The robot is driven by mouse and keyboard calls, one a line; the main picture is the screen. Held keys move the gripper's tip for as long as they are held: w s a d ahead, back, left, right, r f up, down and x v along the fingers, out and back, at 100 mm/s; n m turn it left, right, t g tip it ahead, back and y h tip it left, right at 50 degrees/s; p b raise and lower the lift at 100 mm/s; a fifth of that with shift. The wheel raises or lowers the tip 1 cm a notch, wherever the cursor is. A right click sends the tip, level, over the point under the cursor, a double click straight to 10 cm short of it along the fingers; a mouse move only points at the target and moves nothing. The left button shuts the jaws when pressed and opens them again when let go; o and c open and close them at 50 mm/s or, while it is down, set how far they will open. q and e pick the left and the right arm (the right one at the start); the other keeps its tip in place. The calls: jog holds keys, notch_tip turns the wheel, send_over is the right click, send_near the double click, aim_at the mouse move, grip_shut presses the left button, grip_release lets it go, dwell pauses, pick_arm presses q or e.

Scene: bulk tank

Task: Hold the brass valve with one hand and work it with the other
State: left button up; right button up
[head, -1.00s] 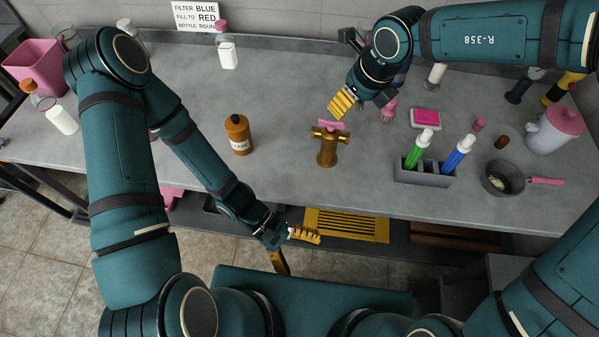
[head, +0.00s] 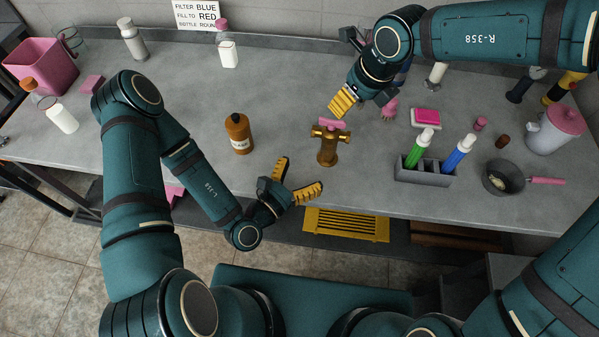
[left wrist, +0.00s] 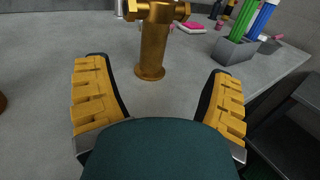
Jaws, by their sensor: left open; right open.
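The brass valve (head: 327,150) stands upright on the grey bench near its front edge, with a pink handle (head: 332,125) on top. My left gripper (head: 301,176) is open and empty at the bench's front edge, just left of and in front of the valve. In the left wrist view the valve's brass post (left wrist: 153,45) stands ahead, between and beyond the two yellow fingers, not touched; its top is cut off. My right gripper (head: 352,103) is above and behind the valve, yellow fingers near the pink handle. Its far finger is partly hidden, and contact cannot be told.
A brown bottle (head: 238,134) stands left of the valve. A yellow grate (head: 346,224) lies below the front edge. The bench between bottle and valve is clear.

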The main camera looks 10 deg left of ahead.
aim_at(333, 139)
pick_arm(q)
jog(key=shift+w+a+f, duration=0.1)
jog(key=shift+w, duration=0.35)
jog(key=x, duration=1.3)
jog(key=shift+c, duration=0.3)
